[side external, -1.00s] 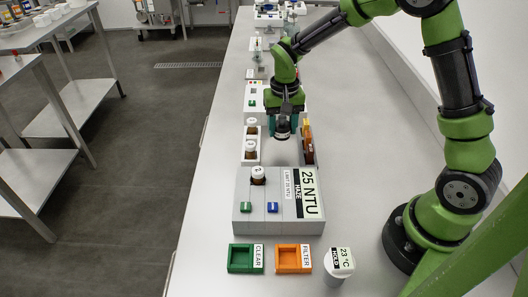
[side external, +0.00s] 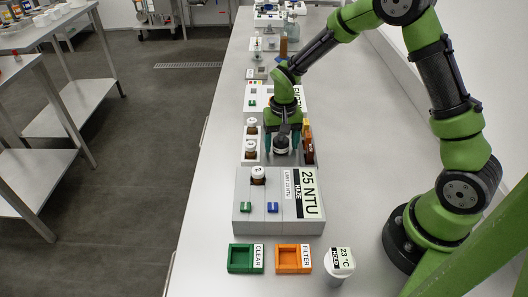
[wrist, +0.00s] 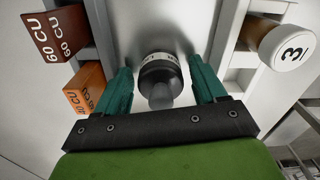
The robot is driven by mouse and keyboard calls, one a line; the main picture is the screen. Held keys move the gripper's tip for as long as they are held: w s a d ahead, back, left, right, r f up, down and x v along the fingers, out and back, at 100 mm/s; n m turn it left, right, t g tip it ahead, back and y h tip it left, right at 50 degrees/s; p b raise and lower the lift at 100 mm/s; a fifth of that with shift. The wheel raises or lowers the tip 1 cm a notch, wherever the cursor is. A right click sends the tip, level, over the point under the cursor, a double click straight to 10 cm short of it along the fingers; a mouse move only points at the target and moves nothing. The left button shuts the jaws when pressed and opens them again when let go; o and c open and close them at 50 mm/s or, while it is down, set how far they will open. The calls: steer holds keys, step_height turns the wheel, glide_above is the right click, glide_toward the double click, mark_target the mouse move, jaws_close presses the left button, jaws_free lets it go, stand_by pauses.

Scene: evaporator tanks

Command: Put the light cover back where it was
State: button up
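The light cover (wrist: 160,82) is a dark round cap with a pale lettered band and a grey knob. It sits upright between the two teal fingers of my gripper (wrist: 162,84), low over the bare bench between the vial rack and the colour plates. In the side view the light cover (side external: 282,146) shows under my gripper (side external: 283,143). The fingers stand on both sides of it and it has travelled with them, so I take them as shut on it. Whether its bottom touches the bench cannot be told.
A white rack (side external: 250,158) with brown vials stands left; its vial 3 (wrist: 292,45) is close in the wrist view. Brown (wrist: 61,32) and orange (wrist: 86,88) plates stand on the other side. The grey 25 NTU box (side external: 280,225) is in front, with green (side external: 245,247) and orange (side external: 293,247) trays nearer.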

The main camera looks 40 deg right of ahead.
steer(key=shift+r, duration=0.1)
step_height(320, 180, up, 12)
steer(key=s+a+r+n+t+y, duration=0.1)
steer(key=s+r+t, duration=0.2)
steer(key=s, duration=0.6)
steer(key=s+a+r+n+t+y, duration=0.1)
steer(key=s+r+t, duration=0.3)
steer(key=s+r, duration=0.4)
steer(key=shift+s+a+r+n, duration=0.3)
steer(key=shift+s+a+n, duration=0.1)
steer(key=shift+s+a, duration=0.35)
